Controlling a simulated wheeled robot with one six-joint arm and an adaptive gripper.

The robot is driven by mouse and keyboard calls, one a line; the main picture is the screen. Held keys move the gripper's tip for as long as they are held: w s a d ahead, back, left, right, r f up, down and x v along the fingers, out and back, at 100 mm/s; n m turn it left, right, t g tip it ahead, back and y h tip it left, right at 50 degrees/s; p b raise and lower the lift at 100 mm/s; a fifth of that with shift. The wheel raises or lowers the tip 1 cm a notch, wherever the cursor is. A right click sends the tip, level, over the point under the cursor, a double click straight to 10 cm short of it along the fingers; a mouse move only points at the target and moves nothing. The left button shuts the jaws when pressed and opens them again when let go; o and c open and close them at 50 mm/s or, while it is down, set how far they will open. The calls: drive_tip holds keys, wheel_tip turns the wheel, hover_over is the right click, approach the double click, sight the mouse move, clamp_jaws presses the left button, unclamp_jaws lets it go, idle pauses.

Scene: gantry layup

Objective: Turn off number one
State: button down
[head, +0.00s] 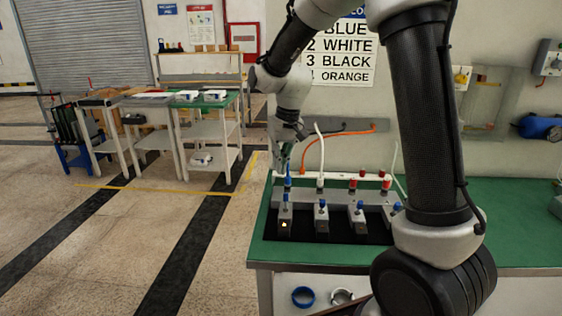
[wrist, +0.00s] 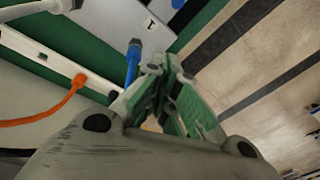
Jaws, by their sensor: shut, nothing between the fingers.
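The leftmost grey switch unit (head: 285,213) stands on a black mat on the bench, with a small blue-tipped lever on top and a lit yellow lamp (head: 285,224) on its front. A blue plug (head: 288,181) stands upright behind it; in the wrist view a blue plug (wrist: 133,62) is just left of my fingertips, near a label marked 1 (wrist: 150,27). My gripper (head: 282,163) is shut and empty, pointing down above the back left of the row. It also shows in the wrist view (wrist: 163,78). I cannot tell whether it touches the plug.
Similar units (head: 322,217) (head: 360,222) continue rightward, partly hidden by my arm. A white plug (head: 320,182) and red caps (head: 353,184) stand behind them. An orange cable (head: 322,138) runs along the wall. A wall sign (head: 340,50) lists numbered colours. The bench's green top (head: 520,235) is mostly clear at right.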

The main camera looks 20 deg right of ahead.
sight(286, 201)
drive_tip(key=f, duration=0.6)
drive_tip(key=shift+w+a, duration=0.15)
drive_tip(key=shift+a, duration=0.2)
drive_tip(key=shift+s+f, duration=0.2)
drive_tip(key=shift+s+d+r, duration=0.1)
drive_tip(key=shift+s+r, duration=0.15)
drive_tip(key=shift+s, duration=0.6)
drive_tip(key=shift+s+r, duration=0.25)
drive_tip(key=shift+s, duration=0.55)
